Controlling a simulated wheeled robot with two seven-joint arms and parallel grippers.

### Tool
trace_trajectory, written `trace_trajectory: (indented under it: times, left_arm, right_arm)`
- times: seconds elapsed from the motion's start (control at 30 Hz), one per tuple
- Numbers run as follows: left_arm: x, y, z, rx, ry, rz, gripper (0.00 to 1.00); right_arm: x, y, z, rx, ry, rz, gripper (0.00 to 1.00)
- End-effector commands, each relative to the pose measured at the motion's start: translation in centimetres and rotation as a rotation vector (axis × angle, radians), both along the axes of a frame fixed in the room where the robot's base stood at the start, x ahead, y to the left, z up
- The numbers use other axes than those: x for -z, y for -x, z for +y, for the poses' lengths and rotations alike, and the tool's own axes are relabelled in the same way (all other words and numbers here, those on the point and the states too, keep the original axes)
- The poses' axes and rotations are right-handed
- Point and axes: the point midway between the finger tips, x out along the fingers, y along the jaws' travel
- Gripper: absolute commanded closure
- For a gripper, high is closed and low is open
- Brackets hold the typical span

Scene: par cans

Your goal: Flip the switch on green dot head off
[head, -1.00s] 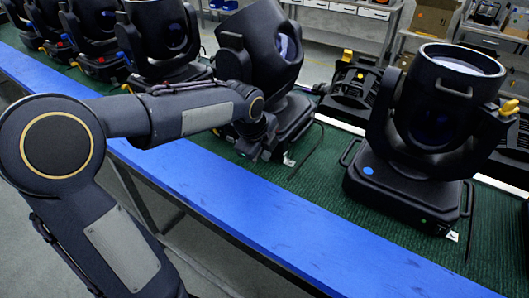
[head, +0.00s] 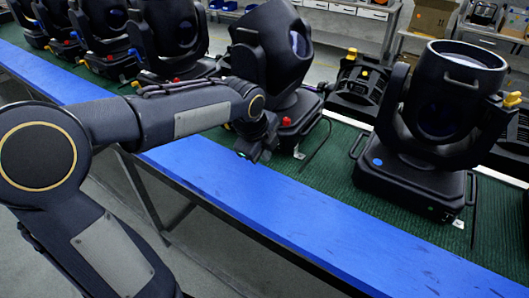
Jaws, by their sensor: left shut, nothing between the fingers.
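My left gripper (head: 254,154) is shut and empty, over the near edge of the bench in front of the middle moving head (head: 268,60). A small gap seems to lie between the fingers and that head's base; contact is hard to judge. A red spot (head: 286,121) shows on this base, and part of its front is hidden behind my wrist. The right moving head (head: 445,90) carries a blue dot (head: 377,162) and a tiny green light (head: 430,208) near its front corner. I cannot make out a green dot on any head. My right gripper is not in view.
The bench has a green mat (head: 325,185) and a blue front edge (head: 300,217). More dark heads (head: 168,35) stand in a row at the left, with red, yellow and blue spots. Black cables lie on the mat. Shelves stand behind. The blue edge is clear.

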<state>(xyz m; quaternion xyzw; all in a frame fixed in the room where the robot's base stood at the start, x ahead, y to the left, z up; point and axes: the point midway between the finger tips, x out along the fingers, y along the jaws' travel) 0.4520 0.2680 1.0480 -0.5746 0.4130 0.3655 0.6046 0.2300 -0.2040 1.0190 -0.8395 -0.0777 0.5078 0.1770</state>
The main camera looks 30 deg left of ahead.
Motion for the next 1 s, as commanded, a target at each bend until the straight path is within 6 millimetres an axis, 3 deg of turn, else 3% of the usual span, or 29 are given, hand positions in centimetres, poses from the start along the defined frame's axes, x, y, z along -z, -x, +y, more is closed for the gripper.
trace_trajectory:
  times: [0.5,1.0]
  left_arm:
    - [-6.4,4.4,0.3,0.002,0.001,0.0,1.0]
    - [-6.9,4.8,0.3,0.002,0.001,0.003,1.0]
  right_arm:
    - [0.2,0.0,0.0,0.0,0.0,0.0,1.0]
    - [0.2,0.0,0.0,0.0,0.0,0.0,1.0]
